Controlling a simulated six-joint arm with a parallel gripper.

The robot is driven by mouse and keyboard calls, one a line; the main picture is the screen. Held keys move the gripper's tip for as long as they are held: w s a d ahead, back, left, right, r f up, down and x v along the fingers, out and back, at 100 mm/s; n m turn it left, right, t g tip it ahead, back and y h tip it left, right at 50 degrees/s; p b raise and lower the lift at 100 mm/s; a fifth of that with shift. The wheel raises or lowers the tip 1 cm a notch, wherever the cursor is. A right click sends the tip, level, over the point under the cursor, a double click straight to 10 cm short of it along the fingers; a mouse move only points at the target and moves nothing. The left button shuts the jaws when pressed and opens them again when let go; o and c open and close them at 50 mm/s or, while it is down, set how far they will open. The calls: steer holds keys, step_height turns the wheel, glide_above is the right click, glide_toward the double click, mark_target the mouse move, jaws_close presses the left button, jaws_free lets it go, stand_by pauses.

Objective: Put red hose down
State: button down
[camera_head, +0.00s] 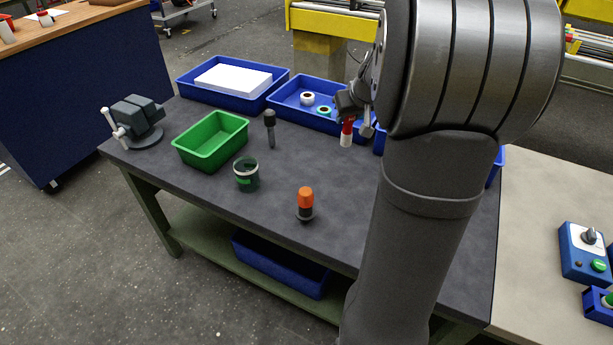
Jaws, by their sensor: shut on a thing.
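The red hose (347,129) is a short red piece with a pale lower end. It hangs nearly upright at my gripper (356,120), over the back right part of the dark workbench (315,178). My gripper is shut on the hose's upper part. I cannot tell whether the hose's lower end touches the bench. My own arm fills the right of the view and hides part of the gripper and the bench behind it.
Blue trays (228,98) stand along the back, one holding rolls (307,99). A green bin (211,146), vise (136,118), dark can (247,176), orange-topped piece (306,200) and dark-headed tool (270,125) are on the bench. The bench middle has free room.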

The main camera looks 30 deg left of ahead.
mark_target(348, 127)
steer(key=f, duration=0.5)
steer(key=shift+s+a, duration=0.1)
steer(key=shift+a, duration=0.1)
steer(key=shift+s+a+f, duration=0.15)
steer(key=shift+a+f, duration=2.65)
steer(key=shift+a, duration=0.1)
steer(key=shift+s+a+f, duration=0.1)
steer(key=shift+a+f, duration=2.7)
steer(key=shift+a, duration=0.05)
steer(key=shift+f, duration=0.1)
steer(key=c, duration=1.1)
jaws_free()
steer(key=shift+o, duration=0.2)
steer(key=v, duration=1.2)
